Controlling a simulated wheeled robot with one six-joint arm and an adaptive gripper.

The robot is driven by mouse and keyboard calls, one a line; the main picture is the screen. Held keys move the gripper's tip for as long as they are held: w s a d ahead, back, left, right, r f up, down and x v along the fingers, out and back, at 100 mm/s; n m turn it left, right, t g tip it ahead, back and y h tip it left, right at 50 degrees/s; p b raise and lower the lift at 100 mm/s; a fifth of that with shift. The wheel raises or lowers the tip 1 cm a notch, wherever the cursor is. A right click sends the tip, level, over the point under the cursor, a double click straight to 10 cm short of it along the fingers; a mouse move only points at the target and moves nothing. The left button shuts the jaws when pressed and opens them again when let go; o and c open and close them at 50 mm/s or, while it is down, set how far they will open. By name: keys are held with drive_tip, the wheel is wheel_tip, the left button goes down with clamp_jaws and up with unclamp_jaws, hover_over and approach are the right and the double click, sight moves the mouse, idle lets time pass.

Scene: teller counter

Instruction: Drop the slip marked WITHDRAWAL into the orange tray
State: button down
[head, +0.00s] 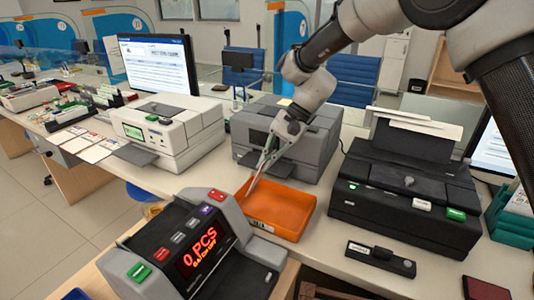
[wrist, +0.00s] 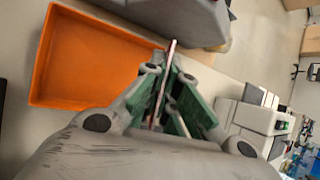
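The orange tray (head: 287,227) lies on the counter in the middle of the head view and looks empty. It fills the upper left of the wrist view (wrist: 85,98). My gripper (head: 266,160) is above the tray's back left part in the head view, pointing down. In the wrist view my gripper (wrist: 165,85) is shut on a thin slip (wrist: 167,65), seen edge-on and to the right of the tray. The slip (head: 253,184) hangs below the fingers in the head view. Its marking cannot be read.
Several printed slips (head: 98,151) lie on the counter at the left. A grey machine (head: 251,140) stands behind the tray, a black printer (head: 400,205) to its right, a white printer (head: 170,138) to its left and a bill counter (head: 190,250) in front.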

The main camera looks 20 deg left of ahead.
drive_tip(key=shift+f, duration=2.1)
drive_tip(key=c, duration=1.6)
unclamp_jaws()
drive_tip(key=shift+o, duration=0.2)
drive_tip(key=shift+r, duration=0.1)
drive_tip(key=shift+r, duration=3.4)
